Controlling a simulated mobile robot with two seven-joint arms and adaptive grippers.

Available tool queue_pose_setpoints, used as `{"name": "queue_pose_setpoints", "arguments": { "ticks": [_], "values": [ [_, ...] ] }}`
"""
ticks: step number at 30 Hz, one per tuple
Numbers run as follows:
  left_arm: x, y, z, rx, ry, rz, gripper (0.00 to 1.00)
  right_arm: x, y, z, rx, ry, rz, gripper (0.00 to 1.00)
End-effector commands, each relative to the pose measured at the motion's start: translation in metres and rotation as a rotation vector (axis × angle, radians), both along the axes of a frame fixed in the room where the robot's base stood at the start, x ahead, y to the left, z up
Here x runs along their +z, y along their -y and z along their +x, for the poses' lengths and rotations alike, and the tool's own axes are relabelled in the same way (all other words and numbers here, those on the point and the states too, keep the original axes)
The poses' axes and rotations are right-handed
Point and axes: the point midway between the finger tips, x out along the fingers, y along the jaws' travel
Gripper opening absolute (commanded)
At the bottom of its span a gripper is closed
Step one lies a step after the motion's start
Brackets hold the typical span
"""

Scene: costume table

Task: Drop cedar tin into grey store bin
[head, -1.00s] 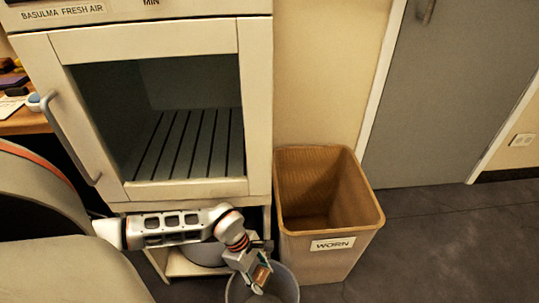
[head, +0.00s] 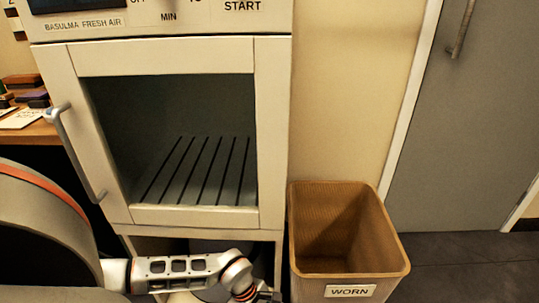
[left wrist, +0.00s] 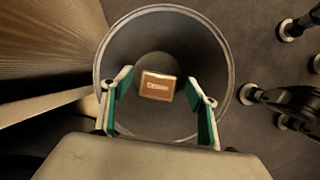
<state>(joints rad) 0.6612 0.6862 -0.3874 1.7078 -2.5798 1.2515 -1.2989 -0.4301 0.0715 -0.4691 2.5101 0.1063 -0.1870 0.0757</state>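The cedar tin (left wrist: 158,87), a small brown box with a pale edge and a label, shows in the left wrist view inside the grey store bin (left wrist: 104,42). I cannot tell whether it rests on the bin's floor. My left gripper (left wrist: 162,112) is over the bin's mouth, its two green-padded fingers spread on either side of the tin and apart from it. My right gripper is not in view.
A tan bin marked WORN (head: 348,245) stands right of the cream cabinet (head: 160,60), whose windowed door is shut. A wooden table (head: 30,132) with small items is at the far left. Black legs on pale feet (left wrist: 285,100) stand right of the grey bin.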

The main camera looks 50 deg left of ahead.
Motion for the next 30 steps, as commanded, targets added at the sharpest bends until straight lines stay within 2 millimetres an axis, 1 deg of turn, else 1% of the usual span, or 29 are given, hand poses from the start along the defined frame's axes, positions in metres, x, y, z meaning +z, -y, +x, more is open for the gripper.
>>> {"name": "queue_pose_setpoints", "arguments": {
  "ticks": [8, 11, 14, 21, 24, 30],
  "values": [
    [0.000, 0.000, -0.001, 0.000, -0.001, 0.001, 0.61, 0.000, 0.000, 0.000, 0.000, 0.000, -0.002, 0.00],
    [0.002, -0.002, -0.001, -0.001, 0.000, 0.002, 0.61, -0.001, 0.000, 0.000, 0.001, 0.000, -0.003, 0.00],
    [0.011, -0.006, -0.002, -0.001, 0.001, 0.002, 0.61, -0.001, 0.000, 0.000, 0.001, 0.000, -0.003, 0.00],
    [0.046, -0.019, -0.007, -0.002, 0.001, 0.004, 0.61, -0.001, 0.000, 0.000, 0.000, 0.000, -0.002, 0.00],
    [0.057, -0.024, -0.009, -0.002, -0.001, 0.003, 0.61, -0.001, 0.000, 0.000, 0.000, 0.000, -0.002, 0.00],
    [0.069, -0.027, -0.011, -0.001, -0.002, -0.001, 0.61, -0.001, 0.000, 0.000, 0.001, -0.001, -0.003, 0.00]
  ]
}}
